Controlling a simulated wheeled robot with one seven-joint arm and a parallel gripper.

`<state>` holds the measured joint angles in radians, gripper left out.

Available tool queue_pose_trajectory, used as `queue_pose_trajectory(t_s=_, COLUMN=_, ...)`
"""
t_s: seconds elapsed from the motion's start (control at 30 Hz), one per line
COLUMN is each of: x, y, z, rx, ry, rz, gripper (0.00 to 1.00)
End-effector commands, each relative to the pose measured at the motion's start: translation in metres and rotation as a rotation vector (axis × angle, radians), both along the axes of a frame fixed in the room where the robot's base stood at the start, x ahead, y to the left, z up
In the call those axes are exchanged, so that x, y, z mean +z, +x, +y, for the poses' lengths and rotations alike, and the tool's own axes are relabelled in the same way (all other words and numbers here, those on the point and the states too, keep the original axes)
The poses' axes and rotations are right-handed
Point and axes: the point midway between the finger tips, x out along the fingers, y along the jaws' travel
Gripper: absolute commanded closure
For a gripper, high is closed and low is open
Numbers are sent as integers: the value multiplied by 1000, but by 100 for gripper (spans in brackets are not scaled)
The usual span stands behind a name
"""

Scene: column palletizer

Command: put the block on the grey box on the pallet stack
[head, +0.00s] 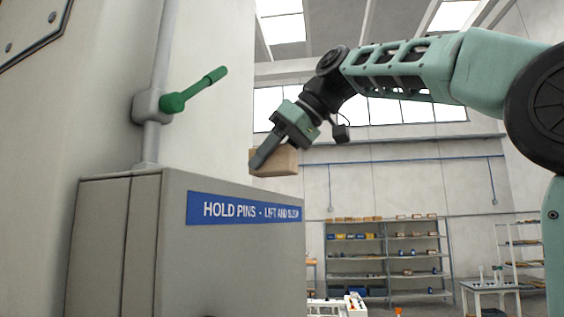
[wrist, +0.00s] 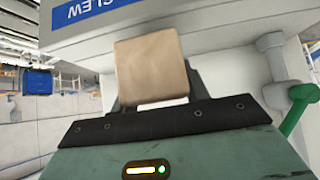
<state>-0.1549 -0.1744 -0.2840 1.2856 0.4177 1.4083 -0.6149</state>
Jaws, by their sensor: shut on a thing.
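The block (head: 281,161) is a light brown box shape. My gripper (head: 264,158) is shut on it and holds it in the air, beside the upper right edge of the grey box in the head view. In the wrist view the block (wrist: 150,66) sits between the two dark fingers of my gripper (wrist: 152,88). The grey box (head: 225,255) has a blue label reading "HOLD PINS" and fills the lower left of the head view. It also shows behind the block in the wrist view (wrist: 225,25). No pallet stack can be made out in either view.
A green lever (head: 195,90) sticks out from a grey pipe (head: 155,100) above the grey box. A pale wall or column stands behind them. Shelves (head: 385,260) with small goods and a white table (head: 490,290) stand far back at the right.

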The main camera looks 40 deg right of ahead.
Motion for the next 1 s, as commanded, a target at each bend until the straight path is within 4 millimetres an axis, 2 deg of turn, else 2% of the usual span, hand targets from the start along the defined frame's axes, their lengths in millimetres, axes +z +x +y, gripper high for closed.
queue_pose_trajectory(t_s=0.13, x=-22, y=-1, z=0, rx=-1, ry=0, rz=2, gripper=79)
queue_pose_trajectory(t_s=0.93, x=-35, y=0, z=0, rx=-1, ry=-1, rz=0, gripper=79)
queue_pose_trajectory(t_s=0.97, x=-34, y=0, z=0, rx=-1, ry=-1, rz=0, gripper=49)
queue_pose_trajectory(t_s=1.0, x=-34, y=0, z=0, rx=-1, ry=-1, rz=0, gripper=38)
